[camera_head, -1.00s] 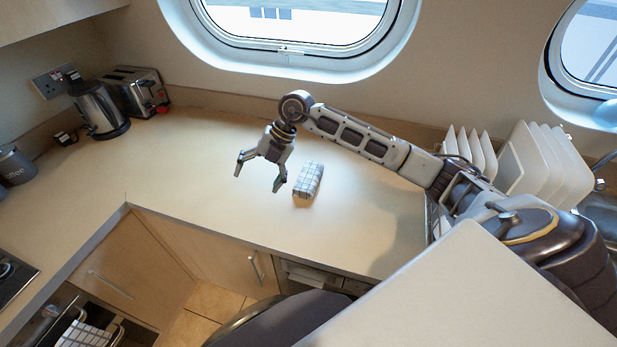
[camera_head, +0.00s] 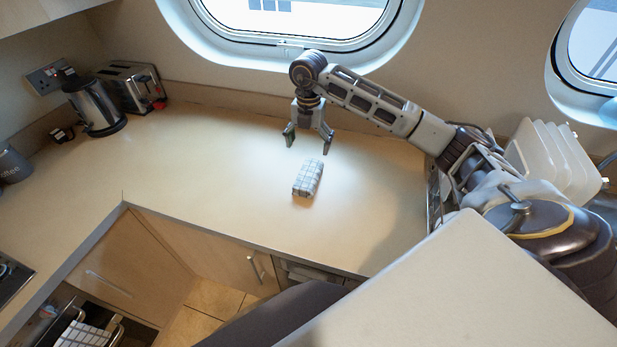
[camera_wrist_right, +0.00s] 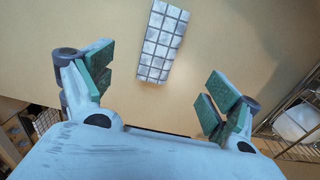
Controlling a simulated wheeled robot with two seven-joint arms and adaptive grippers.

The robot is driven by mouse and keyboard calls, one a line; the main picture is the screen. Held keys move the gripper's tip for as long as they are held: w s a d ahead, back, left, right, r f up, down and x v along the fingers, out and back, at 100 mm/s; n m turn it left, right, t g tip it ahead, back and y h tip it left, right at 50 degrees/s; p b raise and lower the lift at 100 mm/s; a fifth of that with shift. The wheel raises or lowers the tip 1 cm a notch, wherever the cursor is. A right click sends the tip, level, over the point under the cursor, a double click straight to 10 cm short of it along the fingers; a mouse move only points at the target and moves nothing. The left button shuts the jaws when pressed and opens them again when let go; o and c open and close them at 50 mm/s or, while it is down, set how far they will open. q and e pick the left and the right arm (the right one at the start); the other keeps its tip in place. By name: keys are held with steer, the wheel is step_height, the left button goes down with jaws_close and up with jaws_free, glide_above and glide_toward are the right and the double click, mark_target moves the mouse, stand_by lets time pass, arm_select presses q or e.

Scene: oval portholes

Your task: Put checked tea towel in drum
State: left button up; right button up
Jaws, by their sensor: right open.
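The checked tea towel (camera_head: 308,179), white with dark grid lines, lies folded into a small block on the counter. My right gripper (camera_head: 308,140) is open and empty, pointing down just beyond the towel toward the window. In the right wrist view the towel (camera_wrist_right: 162,42) shows at the top, between and ahead of the open fingers (camera_wrist_right: 158,85), and nothing touches it. I cannot make out a drum in these frames. My left gripper is not in view.
The counter (camera_head: 220,175) is clear around the towel. A kettle (camera_head: 95,105) and toaster (camera_head: 133,88) stand at the back left. White plates (camera_head: 550,165) stand upright at the right. Another checked cloth (camera_head: 82,336) hangs at the lower left, below counter level.

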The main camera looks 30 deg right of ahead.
mark_target(309, 174)
steer(key=shift+f+p, duration=0.7)
steer(key=shift+f, duration=3.65)
steer(key=shift+f, duration=0.15)
steer(key=shift+s+a+f+p, duration=0.1)
steer(key=shift+s+f+p, duration=0.1)
steer(key=shift+f+p, duration=0.85)
steer(key=shift+f, duration=1.4)
steer(key=c, duration=1.2)
steer(key=shift+r, duration=0.1)
steer(key=shift+r+b, duration=1.2)
steer(key=shift+r, duration=3.75)
